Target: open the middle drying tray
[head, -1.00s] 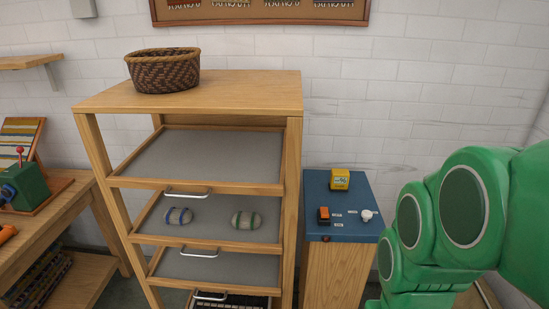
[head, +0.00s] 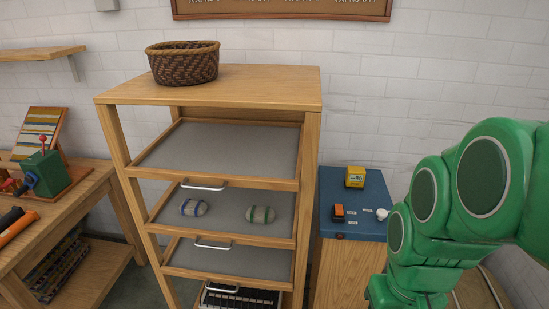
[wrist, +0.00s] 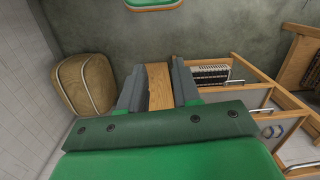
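A wooden rack (head: 308,150) holds three stacked grey mesh trays, all flush with its frame. The middle drying tray (head: 225,222) carries a blue-grey striped skein (head: 194,208) and a green-blue striped skein (head: 260,214). Its silver handle (head: 212,246) hangs on the front rail. The top tray (head: 220,148) and bottom tray (head: 235,263) look empty. In the wrist view my gripper (wrist: 158,80) is open, with nothing held; a wooden surface shows beyond the fingers. The rack's handles (wrist: 260,111) lie off to its right, apart from it. My gripper is outside the head view.
A blue-topped wooden pedestal (head: 345,270) with a yellow box (head: 355,177) and controls stands right of the rack. A woven basket (head: 183,63) sits on top. A workbench (head: 65,220) stands left. A black grille (head: 240,299) is below the trays. A brown cushion (wrist: 85,85) lies left in the wrist view.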

